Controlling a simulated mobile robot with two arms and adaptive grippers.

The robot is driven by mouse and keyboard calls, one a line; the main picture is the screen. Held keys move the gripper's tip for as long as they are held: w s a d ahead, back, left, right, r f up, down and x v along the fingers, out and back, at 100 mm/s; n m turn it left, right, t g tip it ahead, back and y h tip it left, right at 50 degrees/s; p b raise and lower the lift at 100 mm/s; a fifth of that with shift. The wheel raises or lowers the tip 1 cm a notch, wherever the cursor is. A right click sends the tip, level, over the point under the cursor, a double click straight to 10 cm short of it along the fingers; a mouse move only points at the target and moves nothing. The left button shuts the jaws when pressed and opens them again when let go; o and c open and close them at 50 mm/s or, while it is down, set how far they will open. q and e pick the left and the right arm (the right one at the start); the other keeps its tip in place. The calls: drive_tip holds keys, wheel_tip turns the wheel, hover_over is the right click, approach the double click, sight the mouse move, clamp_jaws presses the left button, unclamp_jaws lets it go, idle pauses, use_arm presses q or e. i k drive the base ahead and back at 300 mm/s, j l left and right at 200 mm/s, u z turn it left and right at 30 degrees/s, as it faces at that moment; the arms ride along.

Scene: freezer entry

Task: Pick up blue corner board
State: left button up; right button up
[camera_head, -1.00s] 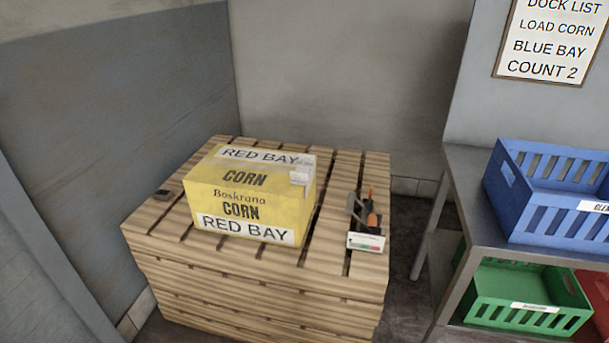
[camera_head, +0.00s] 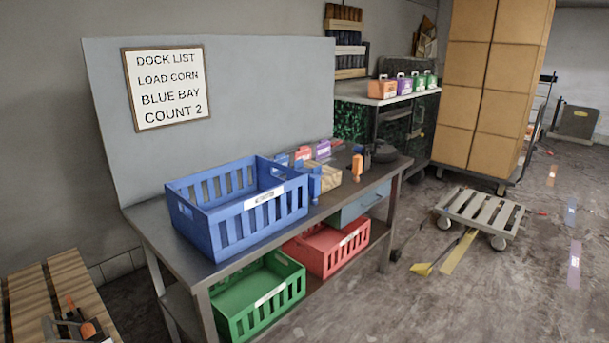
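I cannot single out the blue corner board with certainty. Several small blue pieces show on the metal table (camera_head: 160,243). An upright blue piece (camera_head: 314,184) stands just right of the blue crate (camera_head: 205,238). The crate partly hides this group.
A green crate (camera_head: 231,321) and a red crate (camera_head: 327,262) sit on the lower shelf. A wooden pallet (camera_head: 26,296) stands at lower left. A low cart (camera_head: 480,207) and a stack of cartons (camera_head: 492,90) are at right. Floor in front is mostly clear.

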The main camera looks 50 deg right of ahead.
sight(298, 165)
drive_tip(key=z, duration=0.4)
drive_tip(key=l+z, duration=0.1)
drive_tip(key=z, duration=0.25)
drive_tip(key=i+z, duration=0.1)
drive_tip(key=z, duration=0.65)
drive_tip(key=u, duration=2.35)
drive_tip(key=l+z, duration=0.1)
drive_tip(key=z, duration=2.25)
drive_tip(key=i+u, duration=0.1)
drive_tip(key=i, duration=0.15)
